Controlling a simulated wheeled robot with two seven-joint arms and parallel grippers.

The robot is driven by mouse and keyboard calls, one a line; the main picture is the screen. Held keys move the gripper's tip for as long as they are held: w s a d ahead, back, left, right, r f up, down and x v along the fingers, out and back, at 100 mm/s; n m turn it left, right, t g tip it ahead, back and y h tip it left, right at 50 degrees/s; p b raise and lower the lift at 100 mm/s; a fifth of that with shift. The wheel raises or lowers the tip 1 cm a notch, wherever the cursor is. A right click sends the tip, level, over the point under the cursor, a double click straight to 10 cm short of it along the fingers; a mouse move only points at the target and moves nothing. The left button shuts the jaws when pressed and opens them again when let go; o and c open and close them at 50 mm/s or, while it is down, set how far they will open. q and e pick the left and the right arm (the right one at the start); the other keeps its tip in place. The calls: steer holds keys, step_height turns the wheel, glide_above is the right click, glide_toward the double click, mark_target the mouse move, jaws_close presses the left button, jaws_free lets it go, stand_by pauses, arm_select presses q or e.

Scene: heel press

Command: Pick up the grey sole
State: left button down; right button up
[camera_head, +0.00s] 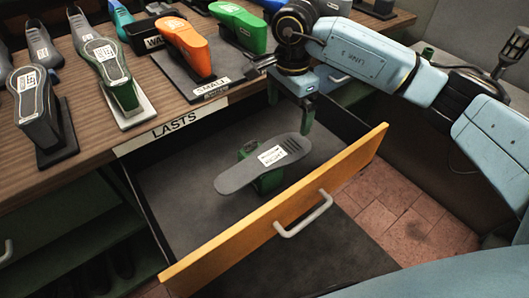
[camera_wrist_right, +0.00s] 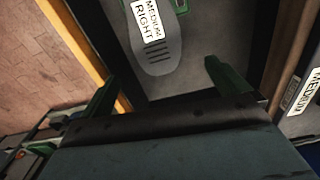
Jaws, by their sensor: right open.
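The grey sole (camera_head: 240,175) lies flat over a green block or last (camera_head: 268,182) in the open drawer, with a white label on it. In the right wrist view the sole (camera_wrist_right: 160,56) reads "MEDIUM RIGHT" and its ridged end points toward my gripper. My right gripper (camera_head: 292,108) is above the drawer, behind and above the sole's ridged end, apart from it. Its green fingers are spread wide with nothing between them, as the right wrist view (camera_wrist_right: 165,88) also shows. My left gripper is not in view.
The drawer's orange front (camera_head: 255,232) with a metal handle (camera_head: 304,215) stands between the sole and the floor. The wooden bench (camera_head: 60,180) behind holds several lasts, including an orange one (camera_head: 188,45) and a green one (camera_head: 238,24). The drawer floor (camera_head: 185,220) around the sole is clear.

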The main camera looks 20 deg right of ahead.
glide_above(284, 149)
steer(key=f, duration=0.5)
steer(key=shift+w+d, duration=0.25)
steer(key=shift+w, duration=0.05)
steer(key=shift+s+a+f+b, duration=0.15)
steer(key=shift+f+b, duration=0.2)
steer(key=shift+f, duration=1)
steer(key=shift+s+a+f+b, duration=0.15)
steer(key=shift+f+b, duration=0.15)
steer(key=shift+f, duration=1)
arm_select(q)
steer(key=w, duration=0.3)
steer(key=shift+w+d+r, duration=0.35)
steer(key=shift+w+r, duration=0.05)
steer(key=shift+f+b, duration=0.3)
arm_select(e)
steer(key=shift+f, duration=0.2)
steer(key=shift+c, duration=0.4)
steer(key=c, duration=0.8)
